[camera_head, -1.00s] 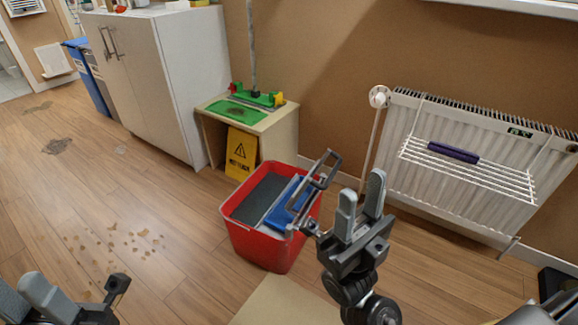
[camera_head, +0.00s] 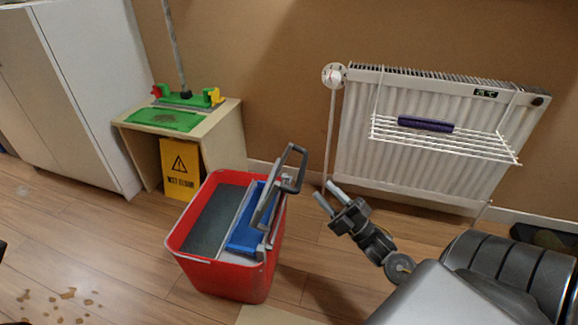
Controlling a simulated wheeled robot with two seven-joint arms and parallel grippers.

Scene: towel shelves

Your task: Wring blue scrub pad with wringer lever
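The red bucket (camera_head: 222,281) stands on the floor with dark water on its left side and a grey wringer (camera_head: 231,219) on its right. A blue piece (camera_head: 243,238), apparently the blue scrub pad, lies low in the wringer. The grey wringer lever (camera_head: 266,203) rises at the bucket's right, with its looped dark handle (camera_head: 302,165) at the top. My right gripper (camera_head: 327,195) is open and empty, to the right of the lever and apart from it. My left gripper does not show recognisably; only a dark sliver is at the left edge.
A low wooden stand (camera_head: 219,131) with a green tray (camera_head: 165,119) and a yellow wet-floor sign (camera_head: 181,168) is behind the bucket. A radiator (camera_head: 400,166) with a white rack (camera_head: 470,145) holding a purple roll (camera_head: 426,124) is at right. Brown spots (camera_head: 68,293) mark the floor at lower left.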

